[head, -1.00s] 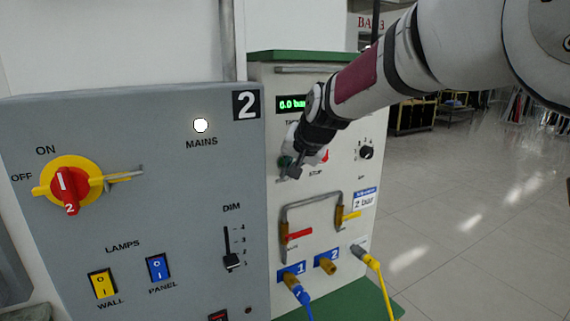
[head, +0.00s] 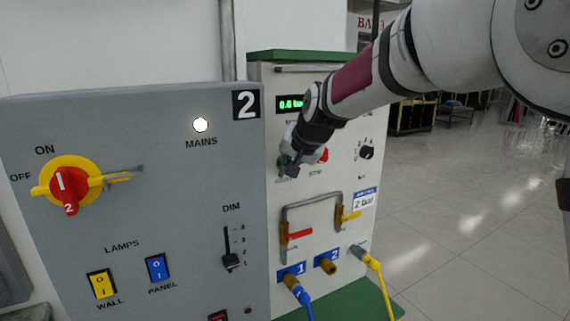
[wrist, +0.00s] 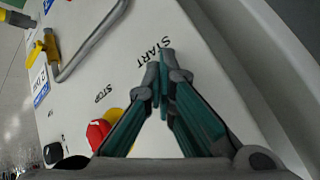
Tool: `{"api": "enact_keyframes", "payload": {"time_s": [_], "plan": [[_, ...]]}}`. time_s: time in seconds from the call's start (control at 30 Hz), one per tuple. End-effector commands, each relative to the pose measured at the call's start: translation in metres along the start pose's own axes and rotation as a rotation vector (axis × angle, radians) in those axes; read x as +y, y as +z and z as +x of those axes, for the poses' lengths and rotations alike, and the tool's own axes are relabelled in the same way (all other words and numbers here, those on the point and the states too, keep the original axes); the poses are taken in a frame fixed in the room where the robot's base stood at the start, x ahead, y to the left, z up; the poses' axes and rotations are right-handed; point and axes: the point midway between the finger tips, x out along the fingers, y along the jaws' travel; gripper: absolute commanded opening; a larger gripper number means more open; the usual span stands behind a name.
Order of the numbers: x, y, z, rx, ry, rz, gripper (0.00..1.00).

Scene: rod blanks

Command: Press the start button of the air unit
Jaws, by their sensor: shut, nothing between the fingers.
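The air unit (head: 345,185) is the pale panel with a green top, right of the grey panel. Its green display (head: 290,103) is lit and reads about 0.4 bar. My gripper (head: 289,169) is shut and empty at the start button's place on the upper left of the panel. A little green (head: 283,160) shows beside the fingers in the head view. In the wrist view the fingertips (wrist: 167,75) are together just by the START label (wrist: 155,52). The fingers hide the button there, so I cannot tell whether they touch it. The red stop button (wrist: 98,133) is beside them.
A black knob (head: 366,153) is to the right of the stop button. Below are a metal handle (head: 311,203), a red lever (head: 300,234), a yellow lever (head: 351,216) and hose ports. The grey panel (head: 190,190) with switches stands close on the left. Open floor lies right.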

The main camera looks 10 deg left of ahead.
Motion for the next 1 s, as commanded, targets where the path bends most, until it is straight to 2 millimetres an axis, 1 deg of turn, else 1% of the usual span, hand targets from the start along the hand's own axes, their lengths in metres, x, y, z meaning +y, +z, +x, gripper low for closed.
{"api": "enact_keyframes", "payload": {"time_s": [0.17, 0.5, 0.83, 1.0], "plan": [[0.001, 0.000, -0.001, 0.001, 0.000, 0.000, 0.00], [0.008, 0.008, -0.011, 0.000, 0.000, 0.001, 0.00], [0.009, 0.008, -0.012, 0.000, 0.000, 0.000, 0.00], [0.015, 0.014, -0.021, 0.001, 0.000, 0.002, 0.00]]}}
